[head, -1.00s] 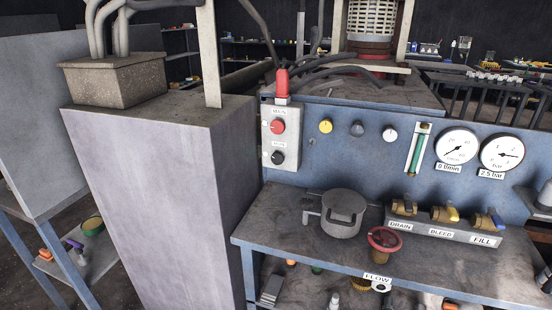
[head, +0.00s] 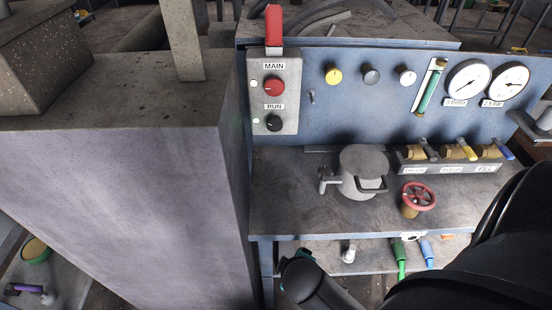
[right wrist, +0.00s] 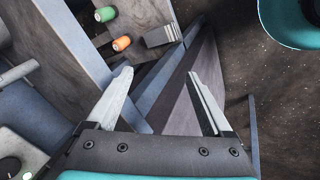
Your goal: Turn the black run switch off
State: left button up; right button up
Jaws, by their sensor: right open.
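The black run switch (head: 273,123) is a round knob under the RUN label on a grey control box (head: 290,112). A small lit green lamp (head: 256,121) is beside it. Its pointer direction is too small to read. The red MAIN knob (head: 273,87) sits above it. My right gripper (right wrist: 160,73) is open and empty in the right wrist view, its two fingers wide apart. It points down past the bench edge, apart from the switch. In the head view my right arm comes in at the lower right; its fingers cannot be made out. My left gripper is not in view.
A large grey block (head: 120,190) stands left of the box. On the bench are a lidded grey pot (head: 362,172), a red handwheel (head: 418,195) and several valves (head: 455,152). Yellow (head: 333,75), grey and white knobs and gauges (head: 468,80) line the panel. The space before the switch looks clear.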

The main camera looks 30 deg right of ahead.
jog(key=w+d+r+n+t+h, duration=0.1)
jog(key=w+d+r+n+h, duration=0.1)
jog(key=r+n, duration=0.1)
jog(key=w+d+r+n+t+h, duration=0.1)
jog(key=w+d+r+n+t, duration=0.1)
jog(key=r, duration=0.2)
jog(key=w+d+r+n+t+h, duration=0.1)
jog(key=w+d+r+n+h, duration=0.1)
jog(key=w+r+n, duration=0.1)
jog(key=shift+d+r+n+h+p, duration=0.2)
jog(key=shift+r+n+h+p, duration=0.1)
jog(key=shift+r, duration=0.1)
jog(key=w+r+n+t+h, duration=0.1)
jog(key=w+r+n+t, duration=0.2)
jog(key=r+n, duration=0.15)
jog(key=n+t, duration=0.4)
jog(key=n, duration=0.4)
send_near(275, 125)
jog(key=x, duration=0.8)
jog(key=shift+w+b, duration=0.15)
jog(key=shift+b, duration=0.15)
jog(key=shift+c, duration=0.2)
grip_shut()
